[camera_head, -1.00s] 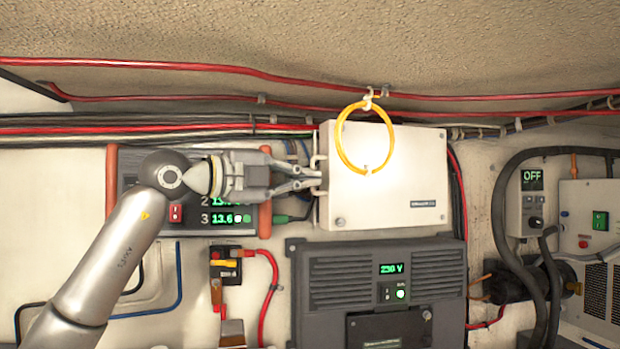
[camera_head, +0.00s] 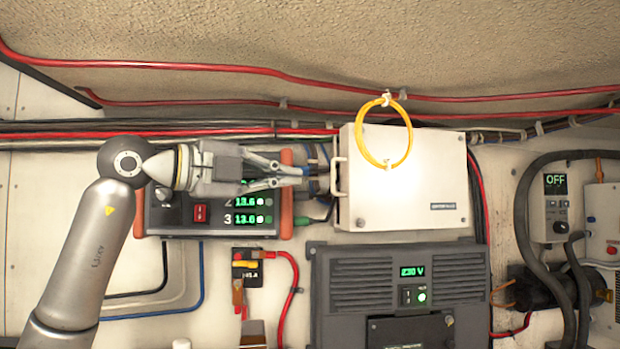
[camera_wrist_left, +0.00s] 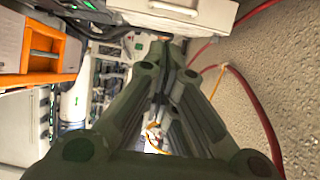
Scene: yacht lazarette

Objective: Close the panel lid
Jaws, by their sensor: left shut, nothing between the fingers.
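The white panel lid (camera_head: 420,195) faces me in the middle of the head view, with a handle (camera_head: 338,177) on its left edge. I cannot tell from the head view whether it sits flush or slightly ajar. My left gripper (camera_head: 306,176) is shut and empty just left of the handle, with a small gap between. In the left wrist view, the shut fingers (camera_wrist_left: 165,45) point toward the lid's white edge (camera_wrist_left: 215,12) and its handle (camera_wrist_left: 172,9) at the top. Wired parts show below that edge. My right gripper is not in view.
A yellow cable loop (camera_head: 366,152) hangs in front of the lid's upper left. A display unit (camera_head: 160,215) lies behind my left gripper. A dark grey inverter (camera_head: 345,290) is below the lid. Red cables (camera_head: 320,83) run above.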

